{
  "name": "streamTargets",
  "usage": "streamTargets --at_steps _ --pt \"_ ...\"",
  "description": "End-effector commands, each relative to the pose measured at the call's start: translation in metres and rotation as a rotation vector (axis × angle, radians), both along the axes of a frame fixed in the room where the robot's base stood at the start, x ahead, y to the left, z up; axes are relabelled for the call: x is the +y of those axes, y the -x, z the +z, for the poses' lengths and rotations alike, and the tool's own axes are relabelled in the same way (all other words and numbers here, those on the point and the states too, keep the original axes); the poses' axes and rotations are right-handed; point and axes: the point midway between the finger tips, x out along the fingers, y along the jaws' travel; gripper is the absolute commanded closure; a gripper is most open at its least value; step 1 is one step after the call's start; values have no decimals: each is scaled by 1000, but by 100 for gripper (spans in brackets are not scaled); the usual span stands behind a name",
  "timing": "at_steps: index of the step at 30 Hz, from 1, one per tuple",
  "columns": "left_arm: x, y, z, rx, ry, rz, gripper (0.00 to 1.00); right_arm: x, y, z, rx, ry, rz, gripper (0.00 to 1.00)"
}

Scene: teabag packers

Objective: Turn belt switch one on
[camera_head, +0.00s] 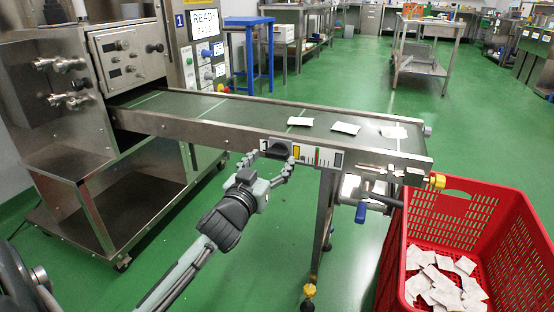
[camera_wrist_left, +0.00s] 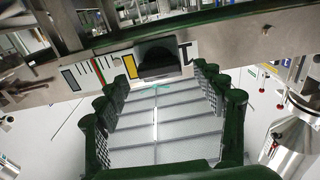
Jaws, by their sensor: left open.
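The belt switch (camera_head: 278,149) is a dark rocker on the side of the conveyor, next to a label marked 1. It also shows in the left wrist view as a black knob (camera_wrist_left: 158,58) on the metal rail, near a yellow mark. My left gripper (camera_head: 268,164) is open, with its fingers on either side of the switch, just in front of it. In the left wrist view the fingers (camera_wrist_left: 155,92) reach towards the switch and look apart from it. Whether the switch is on or off I cannot tell. My right gripper is not in view.
The conveyor belt (camera_head: 240,112) carries several white teabags (camera_head: 345,128). A red crate (camera_head: 470,195) with teabags inside stands below the belt's right end. A panel with a screen reading READY (camera_head: 206,22) stands behind the belt. Green floor is open beyond it.

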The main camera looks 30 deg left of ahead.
Motion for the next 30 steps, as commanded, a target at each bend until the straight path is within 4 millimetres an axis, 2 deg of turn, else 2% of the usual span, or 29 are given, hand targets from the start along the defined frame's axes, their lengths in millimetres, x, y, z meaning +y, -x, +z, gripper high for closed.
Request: streamTargets --at_steps 3,6,15,27,30 --pt "3 -14 0 -1 0 -1 31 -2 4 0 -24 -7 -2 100" --pt "5 -20 -1 1 1 -1 31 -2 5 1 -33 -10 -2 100" --pt "5 -22 -1 2 1 -1 32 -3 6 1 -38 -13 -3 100" --pt "5 -22 -1 2 1 -1 81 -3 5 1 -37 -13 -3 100" --pt "5 -22 -1 2 -1 -1 81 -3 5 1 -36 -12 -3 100"
